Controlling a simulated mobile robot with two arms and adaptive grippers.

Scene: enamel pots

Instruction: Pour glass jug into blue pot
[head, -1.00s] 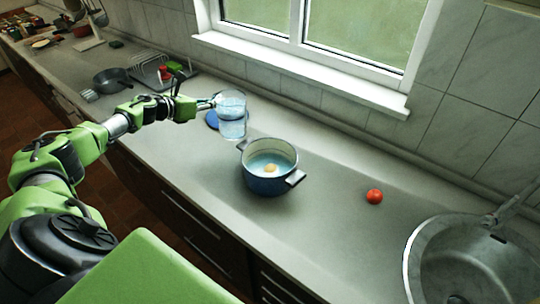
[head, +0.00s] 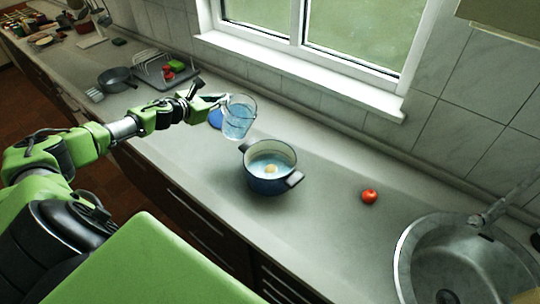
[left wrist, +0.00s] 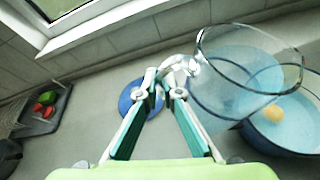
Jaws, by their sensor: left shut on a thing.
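My left gripper (head: 217,100) is shut on the handle of the glass jug (head: 239,118) and holds it up behind and left of the blue pot. The jug is clear, holds water and leans to the right, toward the pot. The blue pot (head: 260,184) stands upright on the counter, with pale bluish water and an egg yolk-like round thing (head: 271,169) inside. In the left wrist view the gripper (left wrist: 163,88) is at the handle, the jug (left wrist: 225,95) is tilted, and the pot (left wrist: 254,142) is partly behind it. No stream of water shows. My right gripper is out of view.
A tomato (head: 369,196) and a metal sink (head: 408,266) are to the right. A dish rack (head: 152,70) and dark pan (head: 116,78) stand at the back left. The counter around the pot is clear.

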